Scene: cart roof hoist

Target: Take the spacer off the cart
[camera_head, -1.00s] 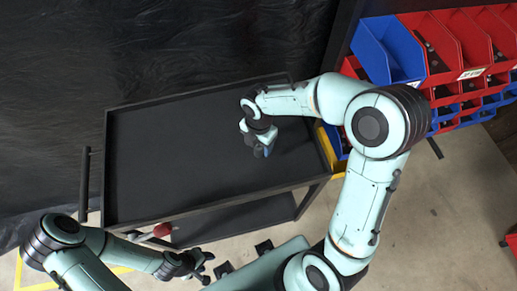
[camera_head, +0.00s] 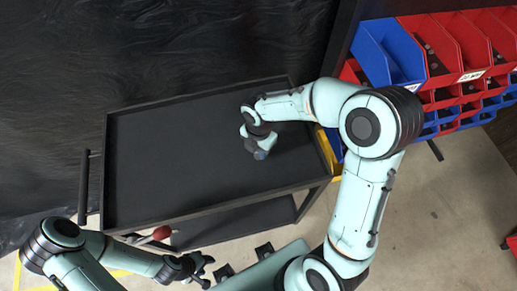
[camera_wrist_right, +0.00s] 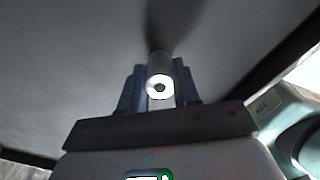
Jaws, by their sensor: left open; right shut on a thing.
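The spacer (camera_wrist_right: 160,84) is a pale metal cylinder with a dark hole in its end, seen in the right wrist view. My right gripper (camera_wrist_right: 160,95) is shut on it, with a blue finger on each side. In the head view this gripper (camera_head: 261,153) is over the right part of the cart's dark top (camera_head: 180,160), and the spacer is hidden there. I cannot tell whether the spacer touches the top. My left gripper (camera_head: 203,268) is open and empty, in front of the cart's near edge.
Blue and red bins (camera_head: 390,50) stand on a rack at the right. A yellow part (camera_head: 328,152) is beside the cart's right edge. A red knob (camera_head: 161,232) is at the cart's near side. The left part of the top is bare.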

